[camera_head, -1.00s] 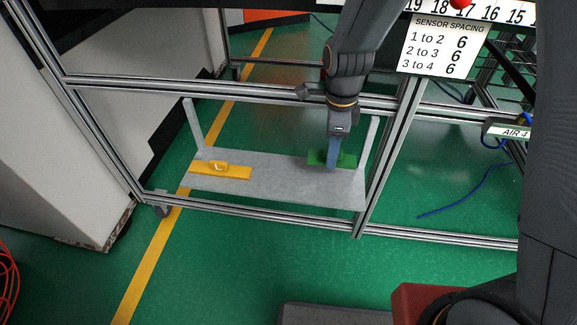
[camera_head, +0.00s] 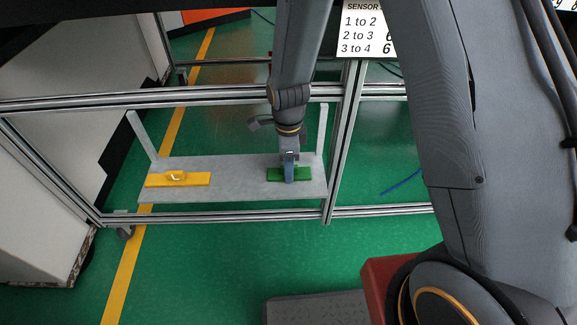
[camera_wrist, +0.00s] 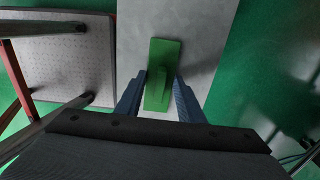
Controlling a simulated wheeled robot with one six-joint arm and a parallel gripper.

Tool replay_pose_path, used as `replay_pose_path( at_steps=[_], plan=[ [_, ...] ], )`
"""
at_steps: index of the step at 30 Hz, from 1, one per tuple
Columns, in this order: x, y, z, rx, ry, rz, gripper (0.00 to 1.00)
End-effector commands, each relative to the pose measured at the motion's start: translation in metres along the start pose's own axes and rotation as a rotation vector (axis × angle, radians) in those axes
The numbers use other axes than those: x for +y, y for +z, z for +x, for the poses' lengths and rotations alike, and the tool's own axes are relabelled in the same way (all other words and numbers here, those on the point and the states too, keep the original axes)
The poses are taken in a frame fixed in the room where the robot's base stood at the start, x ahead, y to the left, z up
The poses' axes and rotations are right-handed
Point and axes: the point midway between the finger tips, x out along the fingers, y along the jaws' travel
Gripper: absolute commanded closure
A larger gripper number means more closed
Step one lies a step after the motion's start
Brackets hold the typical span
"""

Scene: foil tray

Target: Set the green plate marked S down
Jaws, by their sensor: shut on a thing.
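My gripper (camera_head: 289,178) is shut on the green plate (camera_head: 275,175), with its fingers pointing down over the right part of the grey shelf (camera_head: 235,187). In the wrist view, the green plate (camera_wrist: 164,52) is a long flat piece with a raised part between the blue fingers of my gripper (camera_wrist: 160,98). The shelf (camera_wrist: 207,20) lies beneath it. I cannot tell whether the plate touches the shelf or is slightly above it. The mark S is not readable.
A yellow plate (camera_head: 200,179) with a raised part lies on the shelf's left. A metal rail (camera_head: 180,100) of the frame crosses behind my forearm. Bare shelf lies between the two plates. A shelf post (camera_head: 321,128) stands close on the right.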

Motion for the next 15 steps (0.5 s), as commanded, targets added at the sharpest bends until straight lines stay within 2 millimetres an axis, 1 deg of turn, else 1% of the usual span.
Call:
replay_pose_path(
  at_steps=[4,5,7,8,15],
  plan=[
    [0.0000,0.0002,0.0034,0.000,0.000,0.000,0.89],
    [-0.0001,0.0002,0.0029,0.000,0.000,0.000,0.60],
    [0.0000,0.0002,0.0027,0.000,0.000,0.000,0.48],
    [0.0000,0.0002,0.0027,0.000,0.000,0.000,0.47],
    [0.0001,0.0002,0.0025,0.000,0.000,0.000,0.47]
  ],
)
